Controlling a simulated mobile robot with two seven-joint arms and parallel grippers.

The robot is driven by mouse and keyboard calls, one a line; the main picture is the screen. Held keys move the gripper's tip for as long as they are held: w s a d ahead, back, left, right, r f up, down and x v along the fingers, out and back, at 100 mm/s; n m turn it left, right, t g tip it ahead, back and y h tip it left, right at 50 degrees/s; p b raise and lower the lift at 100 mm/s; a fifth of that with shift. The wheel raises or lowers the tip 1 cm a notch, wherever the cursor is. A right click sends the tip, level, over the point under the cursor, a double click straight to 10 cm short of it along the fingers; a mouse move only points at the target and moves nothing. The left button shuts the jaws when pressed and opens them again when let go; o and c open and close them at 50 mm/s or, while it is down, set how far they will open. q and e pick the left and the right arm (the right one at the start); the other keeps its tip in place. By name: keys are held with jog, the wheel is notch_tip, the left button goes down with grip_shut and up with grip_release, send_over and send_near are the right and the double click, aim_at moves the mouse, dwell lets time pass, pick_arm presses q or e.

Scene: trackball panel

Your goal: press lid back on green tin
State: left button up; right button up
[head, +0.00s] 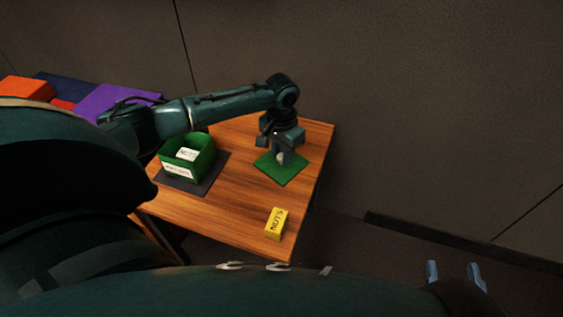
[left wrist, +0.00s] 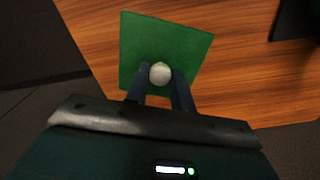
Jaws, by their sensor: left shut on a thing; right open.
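The green tin (head: 204,160) stands open-topped on a dark mat at the left of the wooden table, with a white "NUTS" label or item showing inside it. A flat square green lid (head: 278,175) with a round pale knob is at the table's right back. My left gripper (head: 281,156) points down and is shut on the knob; the lid (left wrist: 185,45) and the knob (left wrist: 160,74) between the fingers also show in the left wrist view. I cannot tell whether the lid touches the table. My right gripper (head: 454,272) is open and empty, off the table at lower right.
The dark mat (head: 212,180) lies under the tin. Orange, blue and purple blocks (head: 115,98) are at the back left. The wood between tin and lid is clear.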

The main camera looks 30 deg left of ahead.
aim_at(281, 155)
pick_arm(q)
jog(key=shift+r, duration=0.1)
jog(key=shift+r, duration=0.35)
notch_tip(281, 155, up, 9)
jog(key=p, duration=0.3)
jog(key=shift+p, duration=0.4)
pick_arm(e)
jog(key=g, duration=0.1)
jog(key=d+m+g+h, duration=0.1)
jog(key=shift+s+f+g, duration=0.15)
jog(key=shift+s+g, duration=0.25)
pick_arm(q)
jog(key=shift+d+r, duration=0.1)
jog(key=shift+n, duration=0.9)
jog(key=s+d+r, duration=0.2)
jog(key=d+r, duration=0.1)
jog(key=r, duration=0.1)
jog(key=s+d+r, duration=0.2)
jog(key=d+r, duration=0.1)
jog(key=d, duration=0.1)
jog(key=s+d+r, duration=0.2)
jog(key=d+r, duration=0.2)
jog(key=shift+r, duration=0.35)
